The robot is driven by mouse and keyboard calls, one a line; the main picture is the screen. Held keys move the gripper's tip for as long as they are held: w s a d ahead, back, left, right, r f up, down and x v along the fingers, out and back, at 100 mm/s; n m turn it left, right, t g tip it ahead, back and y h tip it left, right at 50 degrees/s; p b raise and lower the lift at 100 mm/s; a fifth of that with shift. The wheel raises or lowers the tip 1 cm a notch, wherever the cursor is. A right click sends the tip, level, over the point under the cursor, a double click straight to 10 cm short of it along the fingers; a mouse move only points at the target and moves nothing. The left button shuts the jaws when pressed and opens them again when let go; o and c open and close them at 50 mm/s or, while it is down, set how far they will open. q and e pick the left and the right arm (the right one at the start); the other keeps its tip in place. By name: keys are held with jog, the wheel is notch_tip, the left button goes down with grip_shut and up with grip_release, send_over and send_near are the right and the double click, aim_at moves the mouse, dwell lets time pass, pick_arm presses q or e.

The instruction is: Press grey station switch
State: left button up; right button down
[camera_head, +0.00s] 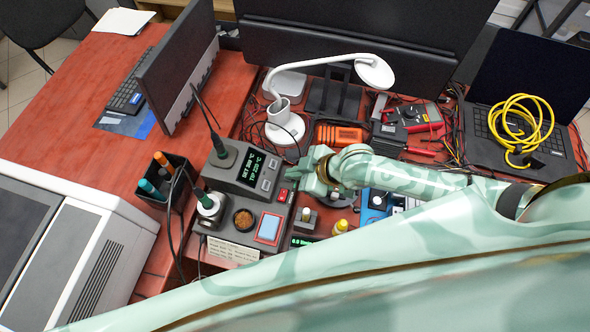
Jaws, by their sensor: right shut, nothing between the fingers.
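The grey station (236,177) stands left of centre, with a lit green display on its sloped front. A small red switch (283,195) sits at the right end of its base. My right gripper (293,174) is shut and empty. Its tips appear just above and beside the red switch at the station's right edge; I cannot tell whether they touch it. My left gripper is not in view.
A holder with tools (163,183) stands left of the station. A white desk lamp (284,126) stands behind my gripper. An orange tool (338,135) and a laptop with a yellow cable coil (521,127) lie farther right. Small bottles stand near my right arm.

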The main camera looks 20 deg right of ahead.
jog(key=r+p, duration=0.4)
jog(key=p, duration=0.1)
jog(key=shift+w+d+r, duration=0.15)
jog(key=shift+w+r, duration=0.05)
jog(key=shift+r, duration=0.2)
jog(key=w+d+p+v, duration=0.1)
jog(key=v, duration=0.8)
jog(key=shift+d+p, duration=0.3)
jog(key=shift+p, duration=0.05)
